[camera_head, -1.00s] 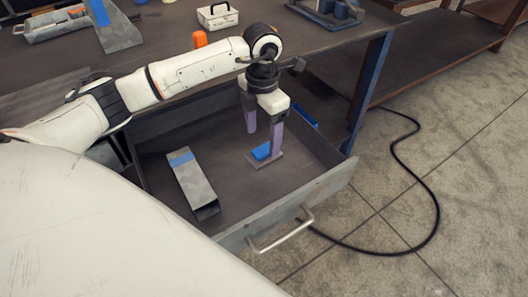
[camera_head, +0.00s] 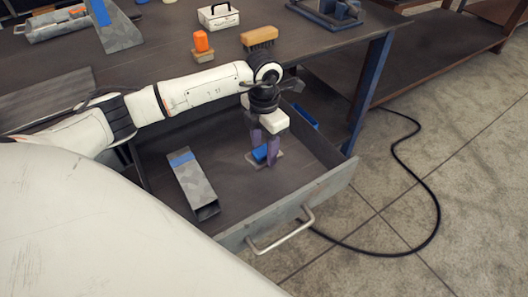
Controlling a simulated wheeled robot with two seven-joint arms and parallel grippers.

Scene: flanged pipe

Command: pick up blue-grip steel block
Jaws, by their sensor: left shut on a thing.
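The blue-grip steel block (camera_head: 261,154) lies in the open drawer, a flat grey plate with a blue grip on top. My left gripper (camera_head: 265,160) reaches down into the drawer from above. Its purple fingers are shut on the blue grip and hide part of it. The block's grey plate appears to rest on the drawer floor; I cannot tell any gap beneath it. My right gripper is not in view.
A grey channel piece with a blue band (camera_head: 193,184) lies in the drawer to the left. A blue item (camera_head: 305,117) is by the drawer's right wall. The drawer front has a handle (camera_head: 282,232). A brush (camera_head: 259,38) and orange-topped block (camera_head: 202,45) stand on the bench.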

